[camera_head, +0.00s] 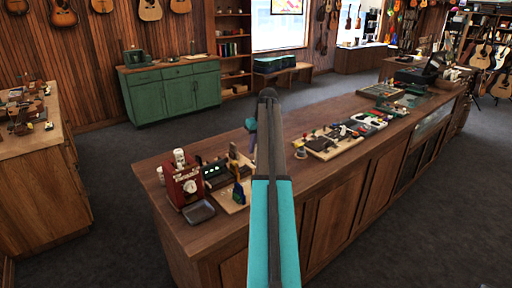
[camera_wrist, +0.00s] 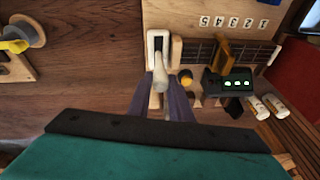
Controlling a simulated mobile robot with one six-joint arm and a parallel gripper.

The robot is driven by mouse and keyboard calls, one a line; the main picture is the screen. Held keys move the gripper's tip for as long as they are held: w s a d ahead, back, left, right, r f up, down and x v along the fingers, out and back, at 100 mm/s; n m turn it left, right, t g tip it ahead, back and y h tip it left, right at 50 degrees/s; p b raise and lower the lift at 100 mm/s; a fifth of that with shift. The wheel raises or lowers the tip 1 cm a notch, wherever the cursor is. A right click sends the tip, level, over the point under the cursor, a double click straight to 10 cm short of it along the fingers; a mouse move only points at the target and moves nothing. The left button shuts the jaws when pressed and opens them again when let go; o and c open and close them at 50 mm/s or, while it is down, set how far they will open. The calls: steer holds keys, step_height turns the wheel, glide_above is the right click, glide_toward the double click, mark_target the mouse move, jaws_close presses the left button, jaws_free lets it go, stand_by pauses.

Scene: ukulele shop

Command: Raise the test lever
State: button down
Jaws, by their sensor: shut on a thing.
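In the wrist view, the pale cream test lever (camera_wrist: 158,72) stands out from a white slotted plate (camera_wrist: 151,41) on a light wooden board (camera_wrist: 185,14). My gripper (camera_wrist: 164,92) is shut on the lever, with a purple-grey finger on each side of it. The lever's lower end is partly hidden between the fingers. In the head view, my gripper (camera_head: 252,146) is mostly hidden behind my arm, above the near end of the long wooden counter (camera_head: 300,190). The lever cannot be made out there.
Beside the lever are a fretboard (camera_wrist: 196,52), a brown upright piece (camera_wrist: 222,56) and a dark box with green lights (camera_wrist: 233,86). A red device (camera_head: 184,186) stands at the counter's near end. Trays (camera_head: 330,142) lie farther along.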

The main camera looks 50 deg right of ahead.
steer(key=shift+w+a+f, duration=0.15)
steer(key=shift+w, duration=0.05)
steer(key=c, duration=1.6)
jaws_free()
steer(key=shift+w+f, duration=0.1)
steer(key=shift+w, duration=0.05)
steer(key=shift+c, duration=0.2)
steer(key=shift+s, duration=0.2)
steer(key=shift+r, duration=0.2)
steer(key=shift+b+v, duration=0.4)
steer(key=shift+v, duration=0.6)
steer(key=b+v, duration=0.3)
steer(key=v, duration=0.8)
steer(key=shift+r, duration=0.3)
